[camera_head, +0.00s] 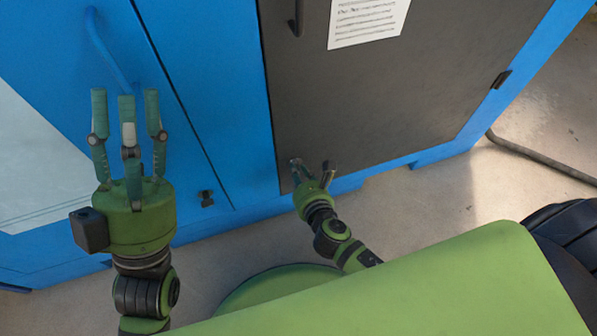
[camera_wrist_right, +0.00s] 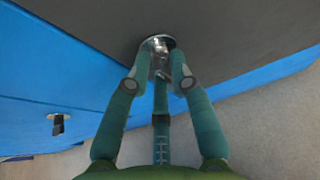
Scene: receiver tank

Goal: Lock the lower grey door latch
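The lower latch (camera_wrist_right: 158,46) of the grey door (camera_head: 375,100) shows in the right wrist view as a shiny round metal piece with a small handle, near the door's bottom edge. In the head view my right gripper (camera_head: 312,168) is at the door's lower left corner and largely hides the latch. Its fingers are spread apart, open. In the right wrist view the right gripper (camera_wrist_right: 160,68) has its fingertips around the latch handle; whether they touch it cannot be told. My left gripper (camera_head: 126,105) is open and empty, in front of the blue panel.
A blue bar handle (camera_head: 108,50) is beyond the left gripper. A dark upper handle (camera_head: 297,18) and a paper notice (camera_head: 368,20) are on the grey door. A small black latch (camera_head: 206,198) is on the blue panel. Clear floor (camera_head: 430,205) lies at right, with a hose (camera_head: 540,157).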

